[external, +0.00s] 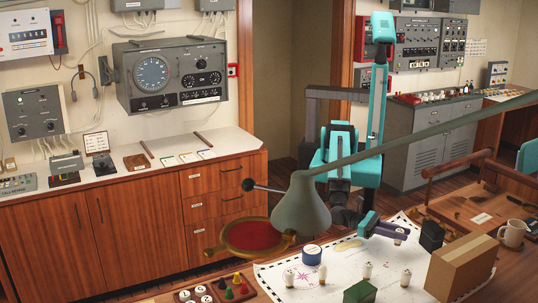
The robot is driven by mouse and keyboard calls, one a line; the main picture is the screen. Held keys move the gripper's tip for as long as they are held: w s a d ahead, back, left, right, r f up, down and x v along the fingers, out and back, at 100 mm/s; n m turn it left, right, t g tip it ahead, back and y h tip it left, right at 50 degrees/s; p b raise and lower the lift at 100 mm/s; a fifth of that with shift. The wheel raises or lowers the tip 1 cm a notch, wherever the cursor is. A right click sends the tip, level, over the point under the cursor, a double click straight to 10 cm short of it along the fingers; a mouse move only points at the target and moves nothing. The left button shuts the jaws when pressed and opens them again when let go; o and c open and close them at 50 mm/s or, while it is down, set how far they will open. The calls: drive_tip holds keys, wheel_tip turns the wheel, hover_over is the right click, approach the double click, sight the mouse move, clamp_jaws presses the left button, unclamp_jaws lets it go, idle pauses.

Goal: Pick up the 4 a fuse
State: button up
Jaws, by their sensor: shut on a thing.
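My gripper (405,233) is low over the chart (340,262) on the near table, at the end of my turquoise arm. Its dark jaws are shut on a small white fuse (399,240), which is partly hidden by them. I cannot read a rating on it, nor tell whether it touches the chart. Several other small white cylinders, which look like fuses, stand upright nearer the camera: one at the left (289,278), one beside it with a tan lower part (323,272), one in the middle (367,270) and one at the right (405,278).
A cardboard box (460,265), a black block (431,236) and a mug (512,234) stand right of my gripper. A green box (359,292) and a blue round tin (312,254) are on the chart. A lamp (301,205) and its long arm cross in front.

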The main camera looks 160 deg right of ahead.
sight(400, 230)
drive_tip(key=shift+r+b, duration=0.8)
drive_tip(key=shift+r, duration=2.75)
